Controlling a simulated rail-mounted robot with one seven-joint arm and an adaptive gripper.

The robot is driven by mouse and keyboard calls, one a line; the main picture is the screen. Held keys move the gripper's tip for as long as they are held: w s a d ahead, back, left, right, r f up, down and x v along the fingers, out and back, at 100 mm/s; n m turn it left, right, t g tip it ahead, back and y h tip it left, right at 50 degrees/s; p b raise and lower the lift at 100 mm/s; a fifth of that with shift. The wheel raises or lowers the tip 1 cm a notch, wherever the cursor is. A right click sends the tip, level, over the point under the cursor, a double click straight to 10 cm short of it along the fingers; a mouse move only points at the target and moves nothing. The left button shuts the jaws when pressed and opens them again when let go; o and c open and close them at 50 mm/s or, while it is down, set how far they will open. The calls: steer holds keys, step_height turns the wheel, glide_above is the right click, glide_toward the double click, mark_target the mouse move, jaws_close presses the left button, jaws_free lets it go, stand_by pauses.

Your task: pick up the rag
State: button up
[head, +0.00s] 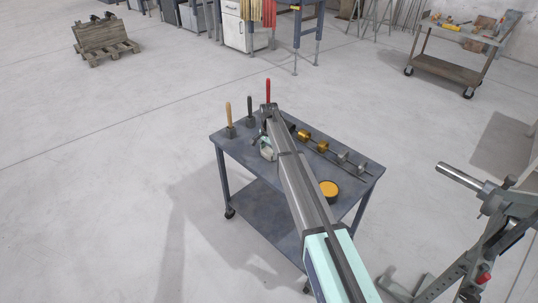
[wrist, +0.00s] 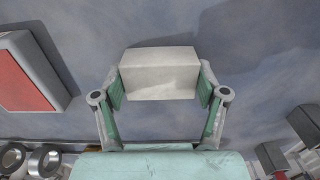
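A pale grey-white, block-shaped piece, which I take to be the rag (wrist: 158,80), is between the fingertips of my gripper (wrist: 160,88) in the wrist view. Both green-padded fingers meet its sides, with no gap that I can see, so the gripper looks shut on it. In the head view, my gripper (head: 267,149) is over the far left part of the dark cart (head: 247,167). My arm hides part of the cart there, and the rag cannot be made out clearly. Whether it still touches the cart top cannot be told.
Upright tools with yellow (head: 229,112), black (head: 250,106) and red (head: 268,91) handles stand along the cart's far left edge. Gold and silver parts (head: 322,146) line the far right edge. A yellow-topped round tin (head: 329,189) sits nearer. A metal stand (head: 487,215) is at right.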

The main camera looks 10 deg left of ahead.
mark_target(269, 151)
stand_by(0.4)
step_height(269, 151, up, 20)
steer(key=b, duration=0.4)
steer(key=shift+o, duration=0.6)
